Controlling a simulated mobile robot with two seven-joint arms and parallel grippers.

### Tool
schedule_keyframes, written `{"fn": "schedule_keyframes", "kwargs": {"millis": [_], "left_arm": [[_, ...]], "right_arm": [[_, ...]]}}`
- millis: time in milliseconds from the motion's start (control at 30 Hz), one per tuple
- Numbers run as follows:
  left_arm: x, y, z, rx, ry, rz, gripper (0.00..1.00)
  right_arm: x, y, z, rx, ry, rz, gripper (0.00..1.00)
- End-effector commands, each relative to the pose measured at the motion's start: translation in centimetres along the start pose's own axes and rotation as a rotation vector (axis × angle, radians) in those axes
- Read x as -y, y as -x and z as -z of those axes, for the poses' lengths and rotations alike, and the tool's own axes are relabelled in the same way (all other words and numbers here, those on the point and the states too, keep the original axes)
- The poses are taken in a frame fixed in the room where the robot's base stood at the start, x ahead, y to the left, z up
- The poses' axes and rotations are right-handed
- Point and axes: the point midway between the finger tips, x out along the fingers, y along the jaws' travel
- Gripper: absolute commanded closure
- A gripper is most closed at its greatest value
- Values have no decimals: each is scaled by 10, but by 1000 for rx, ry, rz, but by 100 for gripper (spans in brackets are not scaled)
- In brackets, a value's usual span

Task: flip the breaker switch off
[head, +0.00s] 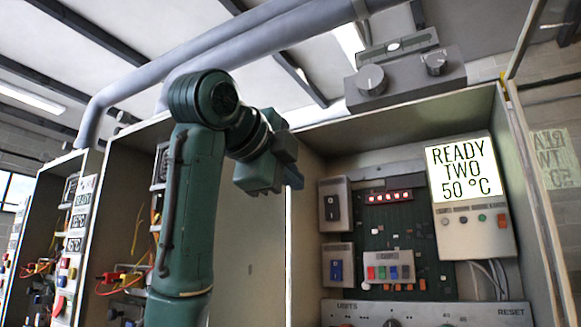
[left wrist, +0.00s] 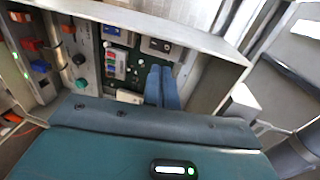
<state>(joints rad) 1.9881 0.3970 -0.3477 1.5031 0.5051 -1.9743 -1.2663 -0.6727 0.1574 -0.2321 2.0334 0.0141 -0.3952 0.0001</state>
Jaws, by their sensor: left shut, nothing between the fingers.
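An open cabinet holds two grey switch boxes on its inner left side. The upper one has a black rocker switch (head: 332,207), the lower one a blue switch (head: 336,270). No label tells me which is the breaker. My left gripper (head: 293,177) is up and left of the black switch, apart from it, at the cabinet's left edge. In the left wrist view its blue fingers (left wrist: 162,87) are together and empty, pointing toward the panel. A dark switch (left wrist: 160,45) shows beyond their tips. My right gripper is not in view.
A display (head: 465,172) reading "READY TWO 50 °C" is at the cabinet's right. A row of coloured switches (head: 389,272) sits lower in the middle. The cabinet's left wall (head: 262,245) and open glass door (head: 555,170) bound the space. Another open cabinet stands left.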

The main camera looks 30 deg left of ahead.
Motion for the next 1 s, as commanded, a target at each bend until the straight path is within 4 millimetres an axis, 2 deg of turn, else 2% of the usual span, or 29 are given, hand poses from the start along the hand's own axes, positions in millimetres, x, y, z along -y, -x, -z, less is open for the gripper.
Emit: {"fn": "schedule_keyframes", "kwargs": {"millis": [100,300,500,700,1000], "left_arm": [[2,-28,0,1,0,-7,100],[2,-70,0,1,0,-5,100],[11,-97,-1,1,1,-4,100],[12,-107,-1,2,0,-1,100],[12,-107,-1,2,0,-1,100]], "right_arm": [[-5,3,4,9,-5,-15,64],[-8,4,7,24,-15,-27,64],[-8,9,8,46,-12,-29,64],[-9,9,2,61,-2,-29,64],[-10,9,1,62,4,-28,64]]}}
